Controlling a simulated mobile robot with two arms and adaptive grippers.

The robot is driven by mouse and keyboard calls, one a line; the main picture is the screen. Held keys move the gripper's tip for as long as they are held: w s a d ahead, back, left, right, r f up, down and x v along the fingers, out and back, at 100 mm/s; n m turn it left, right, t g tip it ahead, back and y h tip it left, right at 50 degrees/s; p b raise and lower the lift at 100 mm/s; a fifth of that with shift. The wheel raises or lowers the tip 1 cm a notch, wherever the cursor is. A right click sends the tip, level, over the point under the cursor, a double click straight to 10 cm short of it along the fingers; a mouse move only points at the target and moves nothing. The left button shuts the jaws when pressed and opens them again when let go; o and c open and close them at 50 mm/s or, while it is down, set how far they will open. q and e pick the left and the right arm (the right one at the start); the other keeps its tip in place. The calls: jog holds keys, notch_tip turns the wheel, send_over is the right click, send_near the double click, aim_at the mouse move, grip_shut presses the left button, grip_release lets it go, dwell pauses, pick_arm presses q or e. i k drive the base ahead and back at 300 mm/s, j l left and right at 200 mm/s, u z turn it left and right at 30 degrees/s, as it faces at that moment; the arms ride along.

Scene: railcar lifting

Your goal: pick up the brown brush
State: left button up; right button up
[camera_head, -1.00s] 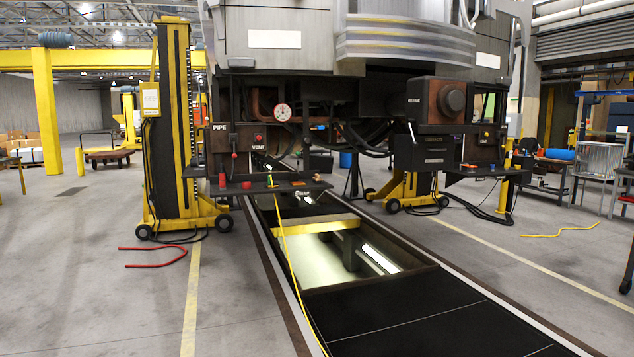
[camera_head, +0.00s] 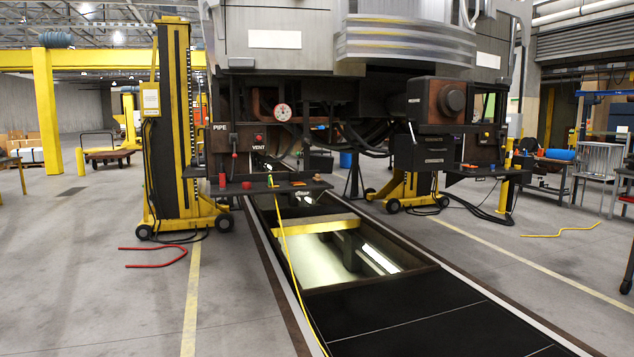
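I cannot make out a brown brush for certain. A dark shelf (camera_head: 240,188) under the front of the railcar carries several small things. Among them are a red cylinder (camera_head: 222,181), a green object (camera_head: 270,181) and a flat orange object (camera_head: 298,183). Other small dark or brownish items there are too small to identify. A second dark ledge (camera_head: 487,173) on the right also bears small red and orange items. Neither of my grippers is in view.
An open inspection pit (camera_head: 350,255) lies in the middle floor, with a yellow hose (camera_head: 287,255) along its left edge.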

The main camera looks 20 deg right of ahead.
aim_at(317, 180)
jog(key=i, duration=0.8)
jog(key=i+l+z, duration=0.15)
jog(key=i+z, duration=0.15)
jog(key=i, duration=0.2)
jog(key=i+z, duration=0.35)
jog(key=i, duration=0.2)
jog(key=i+j+z, duration=0.1)
jog(key=i+z, duration=0.2)
jog(key=i, duration=0.25)
jog(key=i+j+z, duration=0.35)
jog(key=i, duration=0.15)
jog(key=i+l, duration=0.1)
jog(key=i, duration=0.3)
jog(key=i+l+u, duration=0.15)
jog(key=i, duration=0.3)
jog(key=i+l, duration=0.15)
jog(key=i, duration=0.25)
